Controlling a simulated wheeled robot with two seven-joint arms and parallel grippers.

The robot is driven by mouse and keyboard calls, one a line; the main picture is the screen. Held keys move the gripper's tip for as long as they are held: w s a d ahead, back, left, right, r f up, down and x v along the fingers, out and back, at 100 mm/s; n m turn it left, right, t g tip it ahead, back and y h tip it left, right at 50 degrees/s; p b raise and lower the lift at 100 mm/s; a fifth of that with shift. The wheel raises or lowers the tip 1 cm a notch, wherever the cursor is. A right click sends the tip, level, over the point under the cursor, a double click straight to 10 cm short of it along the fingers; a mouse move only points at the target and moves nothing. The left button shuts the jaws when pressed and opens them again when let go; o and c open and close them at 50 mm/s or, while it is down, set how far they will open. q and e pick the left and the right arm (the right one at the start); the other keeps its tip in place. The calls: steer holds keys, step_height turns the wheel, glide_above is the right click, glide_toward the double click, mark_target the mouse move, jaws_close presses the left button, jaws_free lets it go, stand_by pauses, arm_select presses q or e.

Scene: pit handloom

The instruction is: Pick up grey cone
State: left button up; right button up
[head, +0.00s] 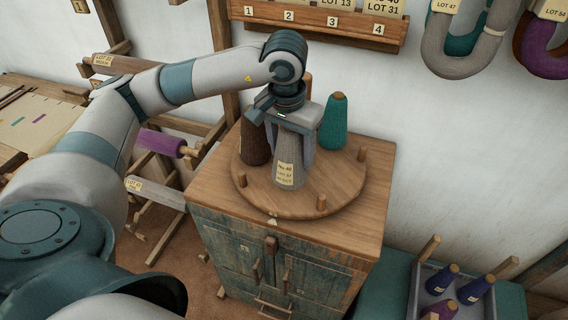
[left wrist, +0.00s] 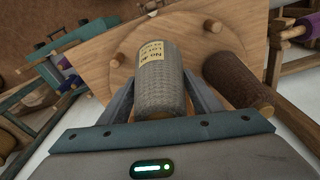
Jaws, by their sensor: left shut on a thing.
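The grey cone (head: 292,164) with a cream paper label stands upright at the front of the round wooden turntable (head: 262,207) on the cabinet. My left gripper (head: 294,124) comes down on it from above, with its fingers shut around the cone's upper part. In the left wrist view the grey cone (left wrist: 160,85) sits between the two fingers (left wrist: 161,98), its label facing away from the gripper body. I cannot tell whether its base touches the turntable. My right gripper is not in view.
A brown cone (head: 253,144) stands close on the left of the grey one, and a teal cone (head: 333,121) behind right. Short wooden pegs (head: 321,202) rise from the turntable's edge. A tray (head: 412,290) with purple and blue cones is at lower right.

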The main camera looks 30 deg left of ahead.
arm_select(q)
steer(key=w+d+r+b, duration=0.3)
steer(key=d+r, duration=0.3)
steer(key=d, duration=0.3)
steer(key=shift+w+d+b, duration=0.2)
steer(key=shift+w+b, duration=0.1)
steer(key=shift+w, duration=0.05)
